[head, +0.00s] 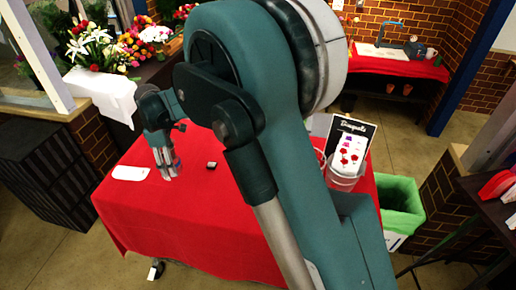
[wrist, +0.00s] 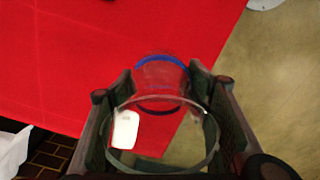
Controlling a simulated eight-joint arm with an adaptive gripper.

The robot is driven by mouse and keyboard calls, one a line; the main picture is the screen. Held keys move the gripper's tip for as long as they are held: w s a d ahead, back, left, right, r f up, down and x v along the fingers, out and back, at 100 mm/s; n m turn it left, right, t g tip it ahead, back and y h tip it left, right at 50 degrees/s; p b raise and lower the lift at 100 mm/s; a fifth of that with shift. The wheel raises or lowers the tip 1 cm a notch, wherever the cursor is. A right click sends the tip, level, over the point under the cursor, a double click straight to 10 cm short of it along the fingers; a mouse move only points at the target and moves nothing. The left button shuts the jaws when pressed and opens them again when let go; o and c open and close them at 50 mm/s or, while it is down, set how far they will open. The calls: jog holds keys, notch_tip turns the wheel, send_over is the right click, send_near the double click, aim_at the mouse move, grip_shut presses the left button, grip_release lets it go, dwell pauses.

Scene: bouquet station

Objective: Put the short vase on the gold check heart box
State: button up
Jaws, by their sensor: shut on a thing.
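My gripper (wrist: 160,90) is shut on a clear glass vase (wrist: 161,74), which sits between the two fingers. The vase has a wide round rim close to the wrist camera and a blue band at its far end. In the head view my gripper (head: 167,172) is over the left part of the red-covered table, and the vase is hard to make out there. I cannot tell whether the vase touches the cloth. I cannot make out the gold check heart box in either view; my arm hides much of the table in the head view.
A white card (head: 130,173) lies on the red tablecloth (head: 160,215) left of my gripper, and a small dark object (head: 211,165) lies to its right. A green-lined bin (head: 402,205) stands beyond the table.

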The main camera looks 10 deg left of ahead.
jog(key=w+d+r, duration=0.2)
jog(key=w+d, duration=1.3)
jog(key=d, duration=0.2)
jog(key=w+d+r+b, duration=0.1)
jog(key=w+d+r, duration=0.1)
jog(key=w+d, duration=1.2)
jog(key=d, duration=0.4)
jog(key=shift+w+r+n, duration=0.3)
jog(key=shift+w+r, duration=0.1)
jog(key=shift+d+f, duration=0.1)
notch_tip(320, 180, down, 6)
jog(key=shift+f, duration=0.1)
jog(key=shift+f, duration=1.85)
jog(key=shift+f, duration=0.15)
jog(key=o, duration=1.2)
jog(key=shift+o, duration=0.2)
